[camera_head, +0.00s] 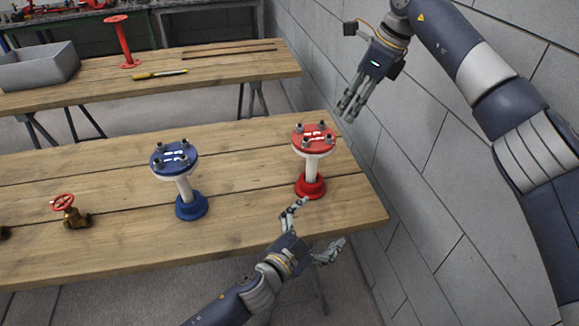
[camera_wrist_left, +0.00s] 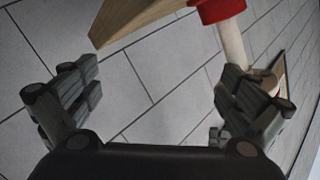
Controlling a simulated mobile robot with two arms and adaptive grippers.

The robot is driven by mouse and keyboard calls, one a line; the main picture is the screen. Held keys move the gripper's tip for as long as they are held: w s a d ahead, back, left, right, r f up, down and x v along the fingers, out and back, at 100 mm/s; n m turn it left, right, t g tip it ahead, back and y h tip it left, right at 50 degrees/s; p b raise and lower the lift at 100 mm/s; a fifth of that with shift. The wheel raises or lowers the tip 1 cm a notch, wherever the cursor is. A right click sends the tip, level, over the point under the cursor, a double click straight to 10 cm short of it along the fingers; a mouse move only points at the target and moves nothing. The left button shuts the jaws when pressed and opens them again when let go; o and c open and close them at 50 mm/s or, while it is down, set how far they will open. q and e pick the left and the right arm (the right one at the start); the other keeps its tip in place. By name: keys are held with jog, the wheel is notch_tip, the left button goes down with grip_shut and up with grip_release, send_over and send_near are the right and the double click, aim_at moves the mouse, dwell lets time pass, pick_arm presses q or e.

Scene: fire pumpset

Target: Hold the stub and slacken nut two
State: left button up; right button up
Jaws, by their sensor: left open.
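A red flanged stub (camera_head: 311,187) stands upright near the table's right end, with a white pipe and several grey nuts on its round red top flange (camera_head: 325,148). A similar blue stub (camera_head: 191,207) stands to its left. Marks on the flanges are too small to read, so I cannot tell which nut is two. My left gripper (camera_head: 314,231) is open and empty at the table's front edge, just below the red stub. In the left wrist view, the red base (camera_wrist_left: 220,10) and pale pipe (camera_wrist_left: 233,45) show beyond the open fingers (camera_wrist_left: 157,82). My right gripper (camera_head: 350,105) hangs above and right of the red stub, apart from it.
A red-wheeled brass valve (camera_head: 70,212) sits at the table's left. The wooden table (camera_head: 120,235) is clear between. A back bench holds a grey bin (camera_head: 40,68), a red stand (camera_head: 124,45) and a yellow tool (camera_head: 158,74). A grey block wall (camera_head: 420,180) stands close on the right.

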aim_at(312, 143)
pick_arm(q)
jog(key=w+a+r+n, duration=0.2)
jog(key=r, duration=0.2)
jog(key=w+a+r+n+t, duration=0.1)
jog(key=w+a+r+n, duration=0.1)
jog(key=a+r, duration=0.1)
jog(key=w+a+r+n+t, duration=0.1)
jog(key=w+a+r+n, duration=0.1)
jog(key=r, duration=0.3)
jog(key=shift+w+a+n+y, duration=0.35)
jog(key=shift+a+n+y, duration=0.05)
jog(key=shift+n, duration=0.2)
jog(key=x, duration=1)
jog(key=shift+w+d, duration=0.1)
jog(key=shift+w, duration=0.15)
jog(key=c, duration=1.5)
jog(key=shift+o, duration=0.2)
jog(key=o, duration=1.5)
jog(key=shift+c, duration=0.2)
